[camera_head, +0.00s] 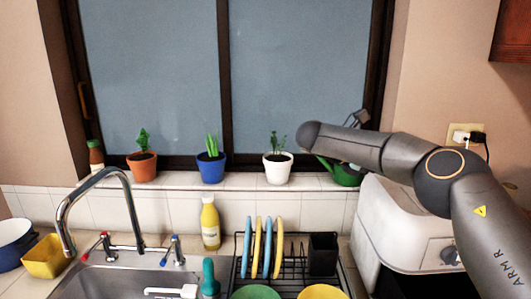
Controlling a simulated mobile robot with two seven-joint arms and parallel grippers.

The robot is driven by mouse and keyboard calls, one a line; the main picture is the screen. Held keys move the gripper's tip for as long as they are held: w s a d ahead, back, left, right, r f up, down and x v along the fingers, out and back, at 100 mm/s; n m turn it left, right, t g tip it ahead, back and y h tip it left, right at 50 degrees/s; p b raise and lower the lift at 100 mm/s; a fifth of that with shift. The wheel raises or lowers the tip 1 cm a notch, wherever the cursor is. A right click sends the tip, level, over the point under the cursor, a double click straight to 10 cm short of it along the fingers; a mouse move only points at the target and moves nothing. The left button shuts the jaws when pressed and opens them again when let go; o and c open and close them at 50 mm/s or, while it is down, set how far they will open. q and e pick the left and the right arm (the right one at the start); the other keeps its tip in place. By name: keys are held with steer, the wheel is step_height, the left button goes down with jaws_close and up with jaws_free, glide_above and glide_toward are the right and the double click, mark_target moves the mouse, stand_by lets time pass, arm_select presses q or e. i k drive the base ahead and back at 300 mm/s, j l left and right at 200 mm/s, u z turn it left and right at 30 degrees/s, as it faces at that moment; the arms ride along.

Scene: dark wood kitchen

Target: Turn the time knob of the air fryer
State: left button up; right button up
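The air fryer (385,225) is a cream-white box on the counter at the right. Part of its dark front shows at the lower right. One silvery knob (450,256) shows on the front, close to my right arm; I cannot tell whether it is the time knob. My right arm comes in from the right and passes above and in front of the air fryer. My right gripper (355,119) is mostly hidden behind the arm, up by the window and well away from the knob. Its opening cannot be made out. My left gripper is not in view.
A green watering can (342,178) and potted plants (278,168) stand on the windowsill. A dish rack (300,275) with plates is left of the air fryer. The sink (120,280) and faucet (130,200) are farther left. A plugged socket (462,137) is on the right wall.

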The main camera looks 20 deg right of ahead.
mark_target(450, 254)
steer(key=k, duration=1.5)
